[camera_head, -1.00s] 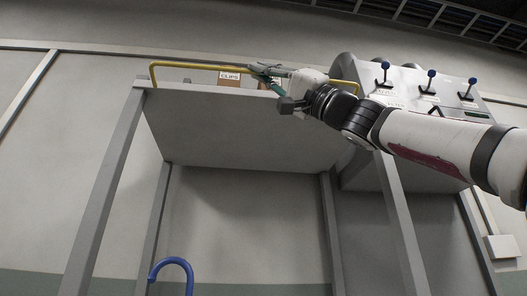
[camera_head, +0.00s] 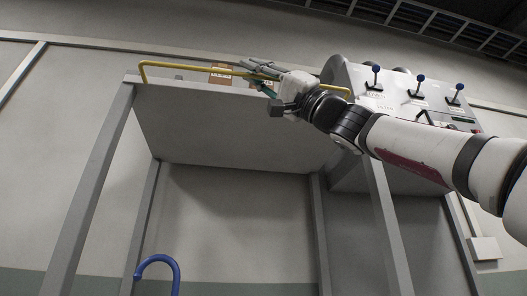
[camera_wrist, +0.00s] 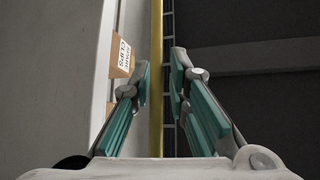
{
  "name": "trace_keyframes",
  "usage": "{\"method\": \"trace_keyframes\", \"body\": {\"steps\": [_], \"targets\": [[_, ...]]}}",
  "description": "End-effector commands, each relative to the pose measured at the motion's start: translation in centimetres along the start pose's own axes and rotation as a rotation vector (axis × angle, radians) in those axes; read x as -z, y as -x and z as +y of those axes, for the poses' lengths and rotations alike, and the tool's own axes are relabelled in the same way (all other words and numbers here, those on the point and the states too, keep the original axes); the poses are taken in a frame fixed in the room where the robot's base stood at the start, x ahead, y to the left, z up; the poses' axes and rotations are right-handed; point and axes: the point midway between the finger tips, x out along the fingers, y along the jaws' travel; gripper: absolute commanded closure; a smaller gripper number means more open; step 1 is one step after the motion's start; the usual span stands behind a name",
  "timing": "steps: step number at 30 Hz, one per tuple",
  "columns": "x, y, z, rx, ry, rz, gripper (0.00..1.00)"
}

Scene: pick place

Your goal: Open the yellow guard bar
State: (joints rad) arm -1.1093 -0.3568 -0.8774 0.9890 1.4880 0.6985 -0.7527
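The yellow guard bar (camera_head: 188,67) runs along the front edge of the raised grey table, with a bent-down end at the left. Its right end (camera_head: 335,88) shows past my gripper. My gripper (camera_head: 258,72) is at the bar, right of its middle. In the wrist view the bar (camera_wrist: 156,60) runs upright between the two teal-padded fingers of my gripper (camera_wrist: 158,85). Narrow gaps show on both sides of the bar, so the fingers look partly open around it and not clamped.
A brown box labelled clips (camera_head: 221,74) stands behind the bar; it also shows in the wrist view (camera_wrist: 121,55). A grey control panel (camera_head: 400,95) with blue-knobbed levers is at the right. A blue hook-shaped handle (camera_head: 160,262) stands below. The grey table (camera_head: 225,125) lies beneath the bar.

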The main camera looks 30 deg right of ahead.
Motion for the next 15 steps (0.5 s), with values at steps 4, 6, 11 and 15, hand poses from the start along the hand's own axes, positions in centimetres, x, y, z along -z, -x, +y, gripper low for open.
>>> {"method": "trace_keyframes", "body": {"steps": [4,6,11,15], "targets": [[0.2,1.3,0.1,-0.002,-0.002,0.003,0.84],[0.2,2.2,0.0,-0.001,-0.002,0.003,0.84],[0.2,5.2,-0.1,0.000,-0.002,0.003,0.84],[0.1,7.9,-0.1,0.000,-0.001,0.003,0.84]]}}
